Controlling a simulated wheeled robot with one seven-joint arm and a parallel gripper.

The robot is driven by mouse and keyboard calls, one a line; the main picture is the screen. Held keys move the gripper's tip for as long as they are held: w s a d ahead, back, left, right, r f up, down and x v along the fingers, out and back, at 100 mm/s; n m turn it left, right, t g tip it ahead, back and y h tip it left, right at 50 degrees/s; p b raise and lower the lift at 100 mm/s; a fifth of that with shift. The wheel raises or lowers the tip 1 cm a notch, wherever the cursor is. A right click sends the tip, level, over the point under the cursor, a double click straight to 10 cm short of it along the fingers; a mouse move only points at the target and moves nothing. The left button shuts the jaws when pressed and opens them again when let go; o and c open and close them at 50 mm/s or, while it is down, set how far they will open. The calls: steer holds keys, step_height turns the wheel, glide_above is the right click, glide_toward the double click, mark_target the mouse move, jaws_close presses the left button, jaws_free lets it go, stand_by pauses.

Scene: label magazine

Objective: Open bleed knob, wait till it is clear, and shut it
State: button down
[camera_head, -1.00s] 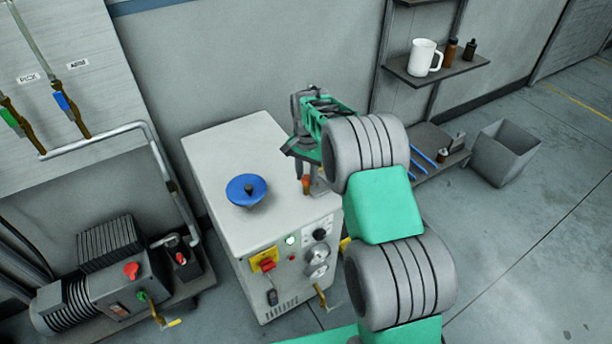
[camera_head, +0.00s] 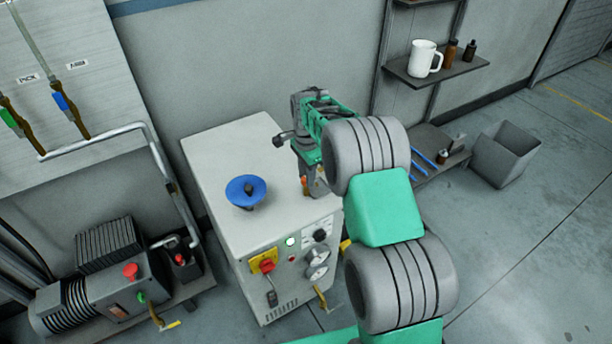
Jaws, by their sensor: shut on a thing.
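My gripper (camera_head: 311,184) points down at the right side of the top of a white cabinet. It is shut on a small fitting there, which I take to be the bleed knob; the fingers and my wrist hide most of it. A small orange-brown part (camera_head: 305,186) shows at the fingers' left side. I cannot tell from this view how far the knob is turned or whether anything flows from it.
The white cabinet (camera_head: 215,150) carries a blue dish-shaped piece (camera_head: 240,196) with a dark knob. A pump (camera_head: 105,275) stands left; a shelf (camera_head: 440,75) and grey bin (camera_head: 505,153) are right.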

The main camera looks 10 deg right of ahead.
stand_by(0.3)
steer(key=c, duration=1.1)
jaws_free()
steer(key=shift+o, duration=0.2)
step_height(320, 180, up, 7)
steer(key=shift+f, duration=0.1)
steer(key=shift+r, duration=0.55)
